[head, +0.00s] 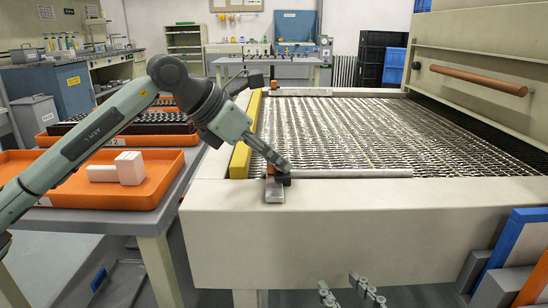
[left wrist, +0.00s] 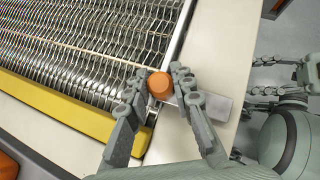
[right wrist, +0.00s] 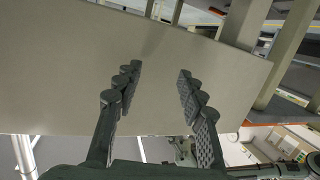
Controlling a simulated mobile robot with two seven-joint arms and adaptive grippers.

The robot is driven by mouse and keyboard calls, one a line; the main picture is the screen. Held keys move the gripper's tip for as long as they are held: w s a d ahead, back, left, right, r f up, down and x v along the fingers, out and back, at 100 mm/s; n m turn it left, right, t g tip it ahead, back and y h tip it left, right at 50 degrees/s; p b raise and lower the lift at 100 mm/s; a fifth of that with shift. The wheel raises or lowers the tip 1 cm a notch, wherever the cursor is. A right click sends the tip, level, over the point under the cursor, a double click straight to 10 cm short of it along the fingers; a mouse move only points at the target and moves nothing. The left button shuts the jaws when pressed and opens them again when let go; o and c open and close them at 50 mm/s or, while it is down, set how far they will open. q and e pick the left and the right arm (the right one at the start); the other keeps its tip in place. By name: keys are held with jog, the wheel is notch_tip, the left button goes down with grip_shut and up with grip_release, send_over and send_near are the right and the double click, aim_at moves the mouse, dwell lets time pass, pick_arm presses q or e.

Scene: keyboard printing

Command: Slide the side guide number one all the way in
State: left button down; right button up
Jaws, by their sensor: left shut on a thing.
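An orange knob (left wrist: 160,85) stands on a flat metal bracket (left wrist: 205,104) at the machine's front left corner; the bracket also shows in the head view (head: 275,192). My left gripper (head: 279,172) is shut on the orange knob, one finger on each side. A yellow bar (head: 241,158) runs along the left edge of the wire mesh bed (head: 350,130). A grey rod (head: 350,173) lies along the front edge, right of the knob. I cannot tell which part carries the number one. My right gripper (right wrist: 160,80) is open and empty, facing the beige front panel.
The beige machine frame (head: 350,225) fills the middle. An orange tray (head: 90,195) with white blocks (head: 129,168) stands on a table at left. Blue, white and orange boards (head: 515,250) lean at the lower right. A copper-coloured bar handle (head: 478,80) is on the raised cover.

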pick_arm(q)
jog(key=shift+w, duration=0.25)
jog(key=w+p, duration=0.1)
jog(key=w, duration=0.6)
jog(key=shift+w, duration=0.1)
pick_arm(e)
jog(key=s+d+f+g+h, duration=0.2)
jog(key=d+f+g, duration=0.1)
jog(key=f, duration=0.3)
jog(key=shift+d, duration=0.65)
jog(key=shift+f, duration=0.1)
pick_arm(q)
jog(key=c, duration=1.3)
grip_release()
jog(key=v, duration=1.2)
